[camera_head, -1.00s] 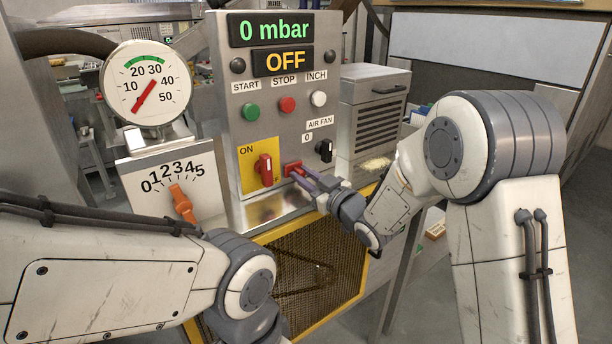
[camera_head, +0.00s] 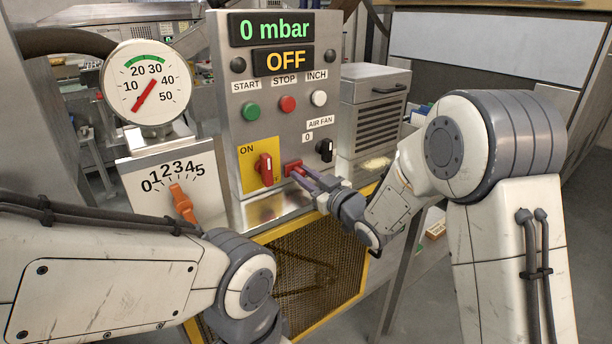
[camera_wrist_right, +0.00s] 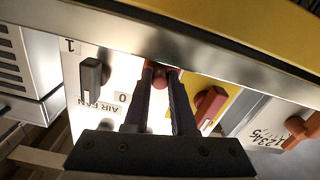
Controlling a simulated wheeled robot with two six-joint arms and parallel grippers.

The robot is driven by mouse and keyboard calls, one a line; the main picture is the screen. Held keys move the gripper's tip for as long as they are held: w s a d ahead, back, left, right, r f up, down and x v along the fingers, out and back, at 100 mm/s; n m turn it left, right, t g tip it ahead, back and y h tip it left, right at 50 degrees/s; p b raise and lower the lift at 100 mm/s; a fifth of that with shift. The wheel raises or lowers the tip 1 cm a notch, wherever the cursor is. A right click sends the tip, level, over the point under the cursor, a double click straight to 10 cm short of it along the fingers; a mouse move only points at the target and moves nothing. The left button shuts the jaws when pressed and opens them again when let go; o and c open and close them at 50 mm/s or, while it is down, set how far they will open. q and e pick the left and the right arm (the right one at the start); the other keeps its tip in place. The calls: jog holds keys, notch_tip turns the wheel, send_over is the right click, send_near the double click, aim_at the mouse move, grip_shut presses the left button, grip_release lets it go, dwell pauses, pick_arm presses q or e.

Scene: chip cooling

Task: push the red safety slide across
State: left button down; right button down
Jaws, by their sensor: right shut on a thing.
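The red safety slide (camera_head: 292,167) is a small red block low on the grey control panel (camera_head: 225,130), right of the yellow ON plate. My right gripper (camera_head: 299,172) reaches it from the lower right, with its fingertips at the slide. In the right wrist view the slide (camera_wrist_right: 166,71) shows red between the tips of my right gripper (camera_wrist_right: 162,72), which is shut on it. The fingers hide part of the slide. My left arm is at the lower left, but its gripper is out of view.
The red ON switch (camera_head: 264,168) is close left of the slide, and the black air fan knob (camera_head: 324,150) is to its right. An orange dial lever (camera_head: 182,200) is further left. A yellow-framed mesh guard (camera_head: 318,265) lies below.

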aim_at(277, 173)
dwell(0.5)
jog(key=s+a+b, duration=0.2)
jog(key=a, duration=0.1)
jog(key=shift+s+a, duration=0.3)
